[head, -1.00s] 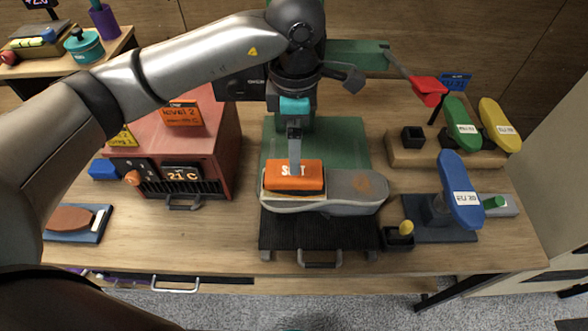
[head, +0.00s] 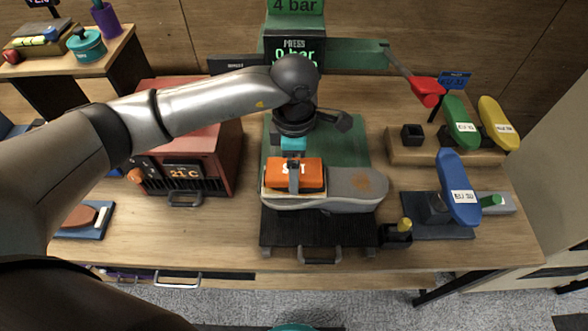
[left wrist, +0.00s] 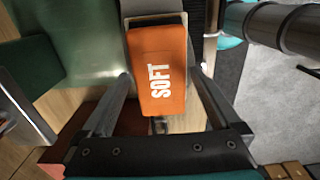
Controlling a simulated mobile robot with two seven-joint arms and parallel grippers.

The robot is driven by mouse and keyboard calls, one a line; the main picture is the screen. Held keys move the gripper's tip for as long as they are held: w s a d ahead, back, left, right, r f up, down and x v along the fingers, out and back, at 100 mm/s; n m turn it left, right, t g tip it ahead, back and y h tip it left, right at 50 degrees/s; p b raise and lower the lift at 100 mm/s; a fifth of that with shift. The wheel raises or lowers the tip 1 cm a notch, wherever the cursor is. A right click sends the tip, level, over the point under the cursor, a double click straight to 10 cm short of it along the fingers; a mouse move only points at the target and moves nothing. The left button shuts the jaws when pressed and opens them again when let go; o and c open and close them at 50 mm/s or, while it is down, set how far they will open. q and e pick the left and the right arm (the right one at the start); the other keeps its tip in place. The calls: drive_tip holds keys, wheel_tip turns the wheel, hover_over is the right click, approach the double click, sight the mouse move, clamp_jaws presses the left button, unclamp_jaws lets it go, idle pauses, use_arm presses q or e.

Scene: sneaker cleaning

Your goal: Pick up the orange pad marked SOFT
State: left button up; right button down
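The orange pad marked SOFT (head: 312,176) lies on a light base on the left part of a grey sneaker (head: 352,187). My left gripper (head: 293,180) is over the pad, and one finger hides part of the lettering. In the left wrist view, the pad (left wrist: 158,85) shows between the two spread fingers of my left gripper (left wrist: 160,78). Gaps show on both sides of the pad, so the gripper is open. I cannot tell how far the fingertips reach down beside the pad.
A red oven-like box (head: 212,150) stands to the left of the sneaker. A small black holder (head: 395,235) and a blue insole on a stand (head: 459,190) are to the right. A green panel (head: 345,55) with a red-ended arm is behind.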

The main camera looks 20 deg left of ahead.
use_arm(q)
drive_tip(key=c, duration=1.4)
drive_tip(key=shift+r, duration=0.2)
